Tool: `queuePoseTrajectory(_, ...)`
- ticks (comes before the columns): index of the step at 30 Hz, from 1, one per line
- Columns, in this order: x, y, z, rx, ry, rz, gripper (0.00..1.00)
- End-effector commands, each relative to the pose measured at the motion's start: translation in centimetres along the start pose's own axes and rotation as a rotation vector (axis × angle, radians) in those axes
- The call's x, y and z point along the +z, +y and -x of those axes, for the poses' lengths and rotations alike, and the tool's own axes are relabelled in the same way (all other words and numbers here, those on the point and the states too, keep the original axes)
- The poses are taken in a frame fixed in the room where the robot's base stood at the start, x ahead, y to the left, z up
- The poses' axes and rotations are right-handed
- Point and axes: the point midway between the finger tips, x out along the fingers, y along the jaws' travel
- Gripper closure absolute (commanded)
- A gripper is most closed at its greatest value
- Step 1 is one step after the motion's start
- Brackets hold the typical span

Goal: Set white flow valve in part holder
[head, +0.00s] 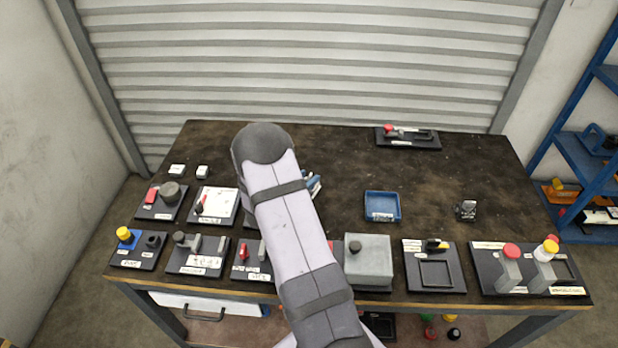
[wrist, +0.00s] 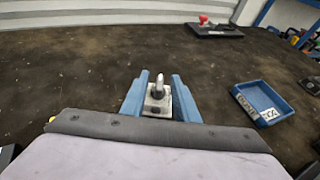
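My gripper (wrist: 160,92) has two blue fingers. A small whitish part with a grey metal stem, which looks like the white flow valve (wrist: 157,104), sits upright between them. The fingers flank it closely on both sides and appear shut on it. In the head view my arm hides most of the gripper; only a bit of blue finger and pale part shows beside the arm. A blue tray (head: 383,206) with a white label, possibly the part holder, lies right of my gripper on the dark table. The tray also shows in the wrist view (wrist: 262,101).
A black plate with a red-knobbed part (head: 408,137) lies at the back. A small grey metal part (head: 466,210) stands right of the tray. Labelled fixtures and a grey box (head: 368,262) line the front edge. The table between my gripper and the tray is clear.

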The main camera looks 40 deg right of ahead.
Motion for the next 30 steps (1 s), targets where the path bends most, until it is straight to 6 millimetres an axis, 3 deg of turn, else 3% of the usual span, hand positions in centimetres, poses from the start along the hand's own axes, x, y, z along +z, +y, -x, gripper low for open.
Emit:
queuePoseTrajectory(15,-0.1,0.1,8.7,0.004,-0.001,0.0,0.72)
queuePoseTrajectory(21,-0.1,0.0,10.1,0.001,0.0,0.0,0.72)
queuePoseTrajectory(30,0.2,-0.9,10.7,-0.033,0.013,-0.041,0.72)
